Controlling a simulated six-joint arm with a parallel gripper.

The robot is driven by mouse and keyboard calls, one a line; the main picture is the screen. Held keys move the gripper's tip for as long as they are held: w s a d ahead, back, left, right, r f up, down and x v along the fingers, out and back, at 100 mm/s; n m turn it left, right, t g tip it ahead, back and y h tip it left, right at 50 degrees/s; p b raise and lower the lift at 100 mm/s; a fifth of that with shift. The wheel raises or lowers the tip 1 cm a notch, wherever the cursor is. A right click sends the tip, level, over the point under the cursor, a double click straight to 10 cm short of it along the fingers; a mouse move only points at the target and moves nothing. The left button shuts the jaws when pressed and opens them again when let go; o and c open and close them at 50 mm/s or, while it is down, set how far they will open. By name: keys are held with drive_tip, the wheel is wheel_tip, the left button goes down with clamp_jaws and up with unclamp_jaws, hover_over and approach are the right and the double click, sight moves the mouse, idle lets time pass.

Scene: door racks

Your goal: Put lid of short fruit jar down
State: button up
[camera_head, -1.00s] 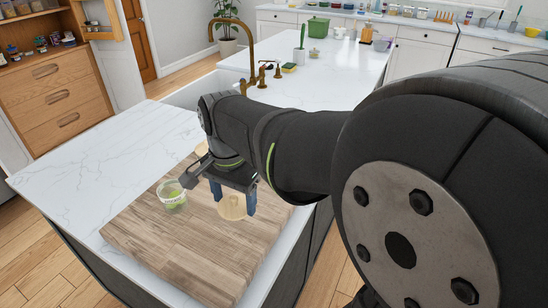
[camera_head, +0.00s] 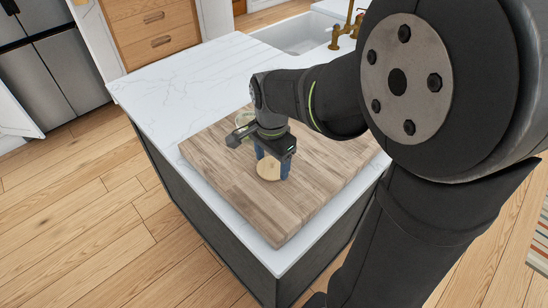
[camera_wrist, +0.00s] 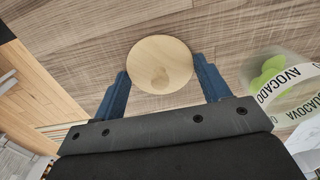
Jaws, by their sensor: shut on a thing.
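The lid (camera_head: 269,170) is a pale round wooden disc at the low end of my gripper (camera_head: 271,166) in the head view. In the wrist view the lid (camera_wrist: 160,65) sits between the two blue fingers of my gripper (camera_wrist: 163,80), which is shut on it. It is over the wooden board, and I cannot tell whether it touches the board. A clear jar (camera_wrist: 290,85) with an avocado label and green content stands to the right in the wrist view, cut off by the frame edge.
The wooden cutting board (camera_head: 225,178) lies on the white marble counter (camera_head: 180,90), with bare board in front of my gripper. A pale round container (camera_head: 243,118) shows partly behind my arm. A sink (camera_head: 300,35) and brass faucet (camera_head: 347,25) are farther back.

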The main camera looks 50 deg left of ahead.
sight(272, 160)
drive_tip(key=shift+f, duration=0.1)
drive_tip(key=o, duration=1)
drive_tip(key=shift+c, duration=0.2)
wheel_tip(272, 160, up, 12)
drive_tip(key=shift+f, duration=4.4)
